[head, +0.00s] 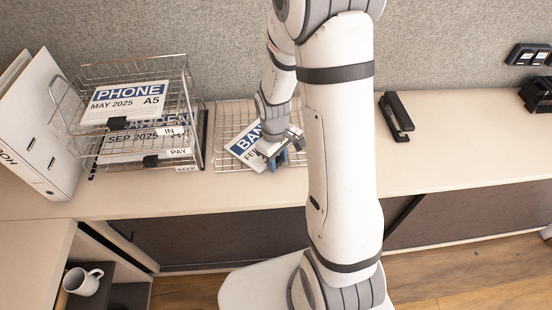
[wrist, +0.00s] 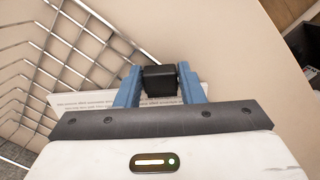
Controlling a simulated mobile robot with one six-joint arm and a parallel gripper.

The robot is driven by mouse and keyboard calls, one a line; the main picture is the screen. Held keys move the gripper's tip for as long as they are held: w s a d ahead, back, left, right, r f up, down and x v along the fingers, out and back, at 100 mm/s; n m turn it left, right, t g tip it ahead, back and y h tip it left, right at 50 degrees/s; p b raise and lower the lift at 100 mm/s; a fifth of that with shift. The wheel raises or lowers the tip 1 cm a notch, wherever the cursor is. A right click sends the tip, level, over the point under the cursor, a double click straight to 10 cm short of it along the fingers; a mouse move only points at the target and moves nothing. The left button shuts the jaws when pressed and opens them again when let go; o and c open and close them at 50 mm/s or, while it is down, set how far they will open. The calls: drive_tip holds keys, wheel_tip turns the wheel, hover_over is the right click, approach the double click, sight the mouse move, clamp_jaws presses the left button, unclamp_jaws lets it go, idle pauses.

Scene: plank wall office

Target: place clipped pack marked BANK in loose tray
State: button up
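The clipped pack marked BANK (head: 242,152) shows as a white sheet with a blue header, turned at an angle over the loose wire tray (head: 222,164). My gripper (head: 279,157) is at the pack's near right end, its blue fingers on both sides of the black clip. In the wrist view my gripper (wrist: 160,88) closes on the clip (wrist: 160,80), with the pack's printed sheet (wrist: 85,100) beneath. The loose tray's wires (wrist: 62,75) lie to the left there. My wrist hides part of the pack, and I cannot tell whether it touches the tray floor.
A stacked wire tray unit (head: 190,75) with PHONE (head: 130,98) and GARDEN-like packs stands left of the loose tray, labelled IN, PAY and KEEP. A white binder (head: 35,125) leans further left. A black stapler (head: 396,115) lies right of my arm. Desk in front is bare.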

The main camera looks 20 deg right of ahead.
drive_tip(key=o, duration=0.4)
drive_tip(key=shift+c, duration=0.2)
wheel_tip(320, 180, up, 12)
drive_tip(key=p, duration=0.1)
drive_tip(key=s+r+m+t, duration=0.3)
drive_tip(key=s+r+m, duration=0.3)
drive_tip(key=s+r, duration=0.4)
drive_tip(key=s, duration=0.3)
drive_tip(key=shift+a+r+m, duration=0.2)
drive_tip(key=shift+a+m, duration=0.1)
drive_tip(key=shift+a, duration=0.05)
drive_tip(key=shift+r, duration=0.1)
drive_tip(key=shift+r+p, duration=0.7)
drive_tip(key=shift+p, duration=0.05)
